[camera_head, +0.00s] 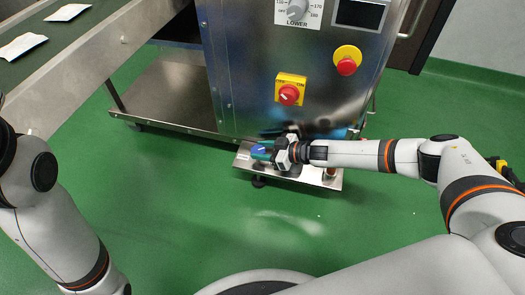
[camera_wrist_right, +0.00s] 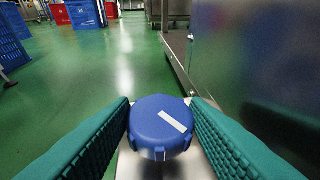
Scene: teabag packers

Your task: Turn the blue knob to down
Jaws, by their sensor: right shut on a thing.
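The blue knob (camera_head: 258,149) sits on a low steel ledge (camera_head: 315,182) at the foot of the machine. In the right wrist view the blue knob (camera_wrist_right: 160,128) has a white line slanting from upper left to lower right. My right gripper (camera_head: 264,152) reaches in from the right, low over the ledge. Its green ribbed fingers are shut on the knob, one on each side. The gripper partly hides the knob in the head view. My left arm shows at the left edge; its gripper is out of view.
The machine's steel front (camera_head: 235,70) rises behind the knob. It carries a red switch (camera_head: 289,94) on a yellow plate, a red button (camera_head: 346,66) and a dial (camera_head: 297,10). A conveyor (camera_head: 70,80) with white packets stands at upper left. Green floor (camera_head: 190,215) is clear in front.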

